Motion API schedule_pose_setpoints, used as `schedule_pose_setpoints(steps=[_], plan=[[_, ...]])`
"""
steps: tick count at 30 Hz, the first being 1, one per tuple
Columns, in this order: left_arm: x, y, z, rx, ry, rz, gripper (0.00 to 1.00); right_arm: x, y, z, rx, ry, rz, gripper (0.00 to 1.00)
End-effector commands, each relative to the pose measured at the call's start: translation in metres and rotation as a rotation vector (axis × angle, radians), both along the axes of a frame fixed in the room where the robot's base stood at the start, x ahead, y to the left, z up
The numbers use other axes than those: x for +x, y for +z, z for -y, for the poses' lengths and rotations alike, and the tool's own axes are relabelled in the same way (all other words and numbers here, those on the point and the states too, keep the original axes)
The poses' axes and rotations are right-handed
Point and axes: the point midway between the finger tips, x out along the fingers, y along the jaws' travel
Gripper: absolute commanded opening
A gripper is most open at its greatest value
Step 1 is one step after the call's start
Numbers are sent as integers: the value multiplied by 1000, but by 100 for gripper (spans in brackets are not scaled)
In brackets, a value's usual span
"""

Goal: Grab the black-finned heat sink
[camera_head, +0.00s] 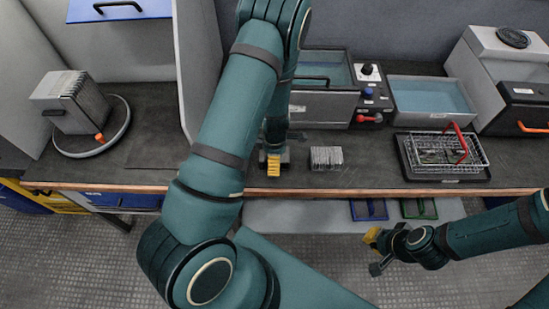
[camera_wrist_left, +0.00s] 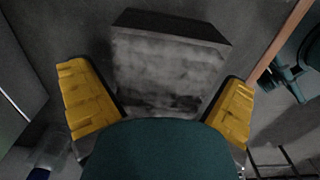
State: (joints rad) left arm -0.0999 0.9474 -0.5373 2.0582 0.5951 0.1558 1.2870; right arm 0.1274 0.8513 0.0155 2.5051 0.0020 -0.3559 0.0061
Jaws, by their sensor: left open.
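A small block with fine pale and dark fins, which I take for the heat sink (camera_head: 326,158), sits on the dark bench near its front edge. In the left wrist view the block (camera_wrist_left: 168,72) shows a smudged grey face and a dark far side. My left gripper (camera_head: 274,164) is low over the bench, just left of the block. In the wrist view its yellow fingers (camera_wrist_left: 156,76) are open, one on each side of the block; contact cannot be told. My right gripper (camera_head: 374,251) looks open and empty in front of the bench.
A wire basket on a black tray (camera_head: 450,178) stands to the right. A blue-lined basin (camera_head: 430,100) and a control box (camera_head: 368,95) stand behind. A ribbed grey unit (camera_head: 70,100) rests on a round plate at the left. Bench around the block is clear.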

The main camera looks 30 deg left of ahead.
Motion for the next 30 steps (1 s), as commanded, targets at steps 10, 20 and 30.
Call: schedule_pose_setpoints(steps=[10,20,30], plan=[[0,1,0,0,0,0,31,0,1,0,0,0,0,0],[0,2,0,0,0,1,29,0,1,0,0,0,0,0],[2,43,0,0,-2,4,29,4,15,1,-2,-6,8,0]])
